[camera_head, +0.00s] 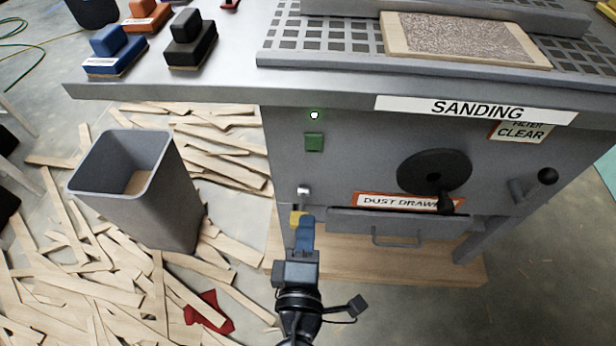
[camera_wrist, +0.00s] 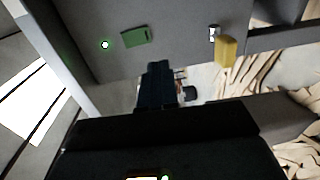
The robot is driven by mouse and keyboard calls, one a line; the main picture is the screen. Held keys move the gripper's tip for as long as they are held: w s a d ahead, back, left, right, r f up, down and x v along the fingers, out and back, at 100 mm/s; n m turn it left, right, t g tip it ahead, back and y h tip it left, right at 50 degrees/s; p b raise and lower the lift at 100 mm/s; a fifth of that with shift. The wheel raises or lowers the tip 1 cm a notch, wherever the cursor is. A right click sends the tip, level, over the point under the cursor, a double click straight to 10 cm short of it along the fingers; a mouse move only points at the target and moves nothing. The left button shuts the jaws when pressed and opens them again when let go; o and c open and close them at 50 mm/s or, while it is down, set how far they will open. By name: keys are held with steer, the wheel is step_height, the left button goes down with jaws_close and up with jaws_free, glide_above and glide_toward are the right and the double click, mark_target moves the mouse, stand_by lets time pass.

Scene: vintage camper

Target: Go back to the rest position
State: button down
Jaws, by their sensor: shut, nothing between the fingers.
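My gripper (camera_head: 305,222) is in front of the sanding machine's grey front panel (camera_head: 350,140), low and to the left of the dust drawer (camera_head: 400,230). Its blue fingers are together and hold nothing. In the wrist view the closed dark fingers (camera_wrist: 158,68) point towards the machine. A yellow part (camera_head: 297,217) hangs below a small silver knob (camera_head: 303,191), partly behind the fingers in the head view. In the wrist view the yellow part (camera_wrist: 226,52) is to the right of the fingers, apart from them. A green button (camera_head: 314,142) sits under a lit lamp (camera_head: 314,115).
A grey bin (camera_head: 170,200) stands to the left among scattered wood strips (camera_head: 90,270). A red cloth (camera_head: 208,312) lies on the floor. A black handwheel (camera_head: 434,172) and a lever (camera_head: 546,177) stick out at right. The bench top (camera_head: 230,50) overhangs the panel, with sanding blocks on it.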

steer(key=s+d+f+m+g+y+p, duration=0.15)
steer(key=s+d+m+g+p, duration=0.4)
steer(key=s+d, duration=1.05)
steer(key=s+d+r+m+t+p, duration=0.1)
steer(key=s+d+r+m, duration=0.1)
steer(key=s+r+m, duration=0.2)
steer(key=s+d+r+m+t+p, duration=0.1)
steer(key=s+r+m, duration=0.3)
steer(key=r, duration=0.6)
steer(key=s+d+r+m+t+p, duration=0.1)
steer(key=s+d+r+m, duration=0.3)
steer(key=r, duration=0.3)
steer(key=shift+r+h+p, duration=0.35)
steer(key=shift+h+p, duration=0.05)
steer(key=shift+h, duration=0.05)
